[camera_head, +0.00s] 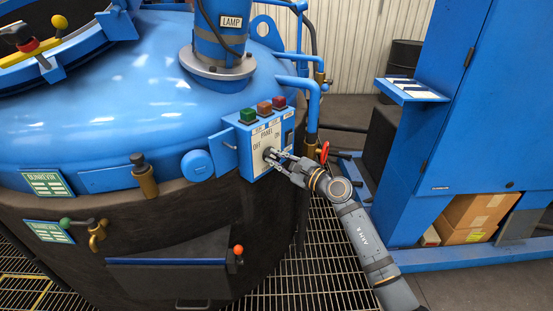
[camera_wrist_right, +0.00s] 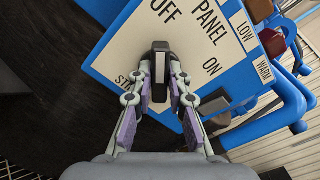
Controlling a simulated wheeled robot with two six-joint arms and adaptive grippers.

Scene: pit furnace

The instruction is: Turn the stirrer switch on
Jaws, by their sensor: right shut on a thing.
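The blue switch box (camera_head: 243,143) with a white panel face is mounted on the side of the big blue furnace vessel. Its face reads PANEL, OFF and ON. In the right wrist view the panel (camera_wrist_right: 205,45) looks tilted, with OFF at the upper left, ON at the right and a partly covered word at the lower left. The dark stirrer switch knob (camera_wrist_right: 160,56) sticks out between the fingers. My right gripper (camera_head: 273,156) reaches the panel face from the right and is shut on the knob; the fingers (camera_wrist_right: 161,85) flank it on both sides. My left gripper is not in view.
Green, brown and red buttons (camera_head: 264,110) sit on top of the box. A red-handled valve (camera_head: 324,152) and blue pipes stand close right of the gripper. A blue cabinet (camera_head: 450,120) stands at the right. Grating floor (camera_head: 335,260) lies below my arm.

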